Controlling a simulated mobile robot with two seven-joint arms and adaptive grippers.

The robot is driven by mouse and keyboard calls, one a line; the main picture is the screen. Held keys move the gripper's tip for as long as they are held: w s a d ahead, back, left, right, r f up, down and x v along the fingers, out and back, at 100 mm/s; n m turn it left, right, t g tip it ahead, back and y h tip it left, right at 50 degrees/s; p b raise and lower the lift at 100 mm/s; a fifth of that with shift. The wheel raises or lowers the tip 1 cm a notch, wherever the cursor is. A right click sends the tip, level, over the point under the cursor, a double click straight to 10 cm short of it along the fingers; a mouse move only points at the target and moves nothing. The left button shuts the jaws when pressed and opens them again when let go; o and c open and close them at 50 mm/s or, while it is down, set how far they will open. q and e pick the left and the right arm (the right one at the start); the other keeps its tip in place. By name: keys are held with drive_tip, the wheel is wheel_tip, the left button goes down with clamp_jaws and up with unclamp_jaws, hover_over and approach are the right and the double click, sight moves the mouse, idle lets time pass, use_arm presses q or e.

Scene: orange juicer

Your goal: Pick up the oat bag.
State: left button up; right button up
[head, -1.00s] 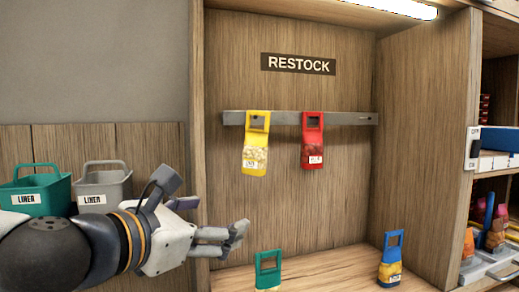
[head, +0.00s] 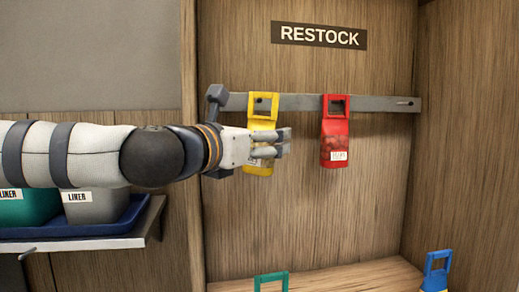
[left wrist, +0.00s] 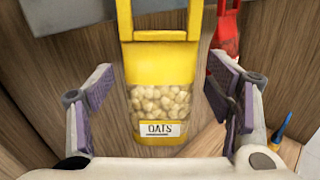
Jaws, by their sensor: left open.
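The oat bag is yellow with a handle loop, a clear window of pale pieces and an "OATS" label. It hangs from a peg on the grey rail in the head view (head: 261,109), partly hidden behind my left gripper (head: 284,142). In the left wrist view the oat bag (left wrist: 160,66) hangs upright between the two purple-padded fingers of my left gripper (left wrist: 162,110). The fingers are open, with a gap on each side of the bag. My right gripper is not in view.
A red bag (head: 335,145) hangs close to the right on the same grey rail (head: 300,102). Below, a teal handle (head: 271,281) and a blue bag (head: 437,270) stand at the shelf floor. Wooden walls flank the bay. Liner bins (head: 95,205) sit on a blue tray at left.

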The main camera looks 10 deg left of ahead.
use_arm(q)
drive_tip(key=shift+w+d+f, duration=0.1)
drive_tip(key=shift+w+d, duration=0.05)
drive_tip(key=shift+w, duration=0.2)
drive_tip(key=c, duration=1.3)
drive_tip(key=shift+o, duration=0.2)
drive_tip(key=shift+s+r, duration=0.1)
drive_tip(key=shift+r, duration=0.5)
drive_tip(key=p+v, duration=0.2)
drive_tip(key=v, duration=1.6)
drive_tip(key=shift+r, duration=0.25)
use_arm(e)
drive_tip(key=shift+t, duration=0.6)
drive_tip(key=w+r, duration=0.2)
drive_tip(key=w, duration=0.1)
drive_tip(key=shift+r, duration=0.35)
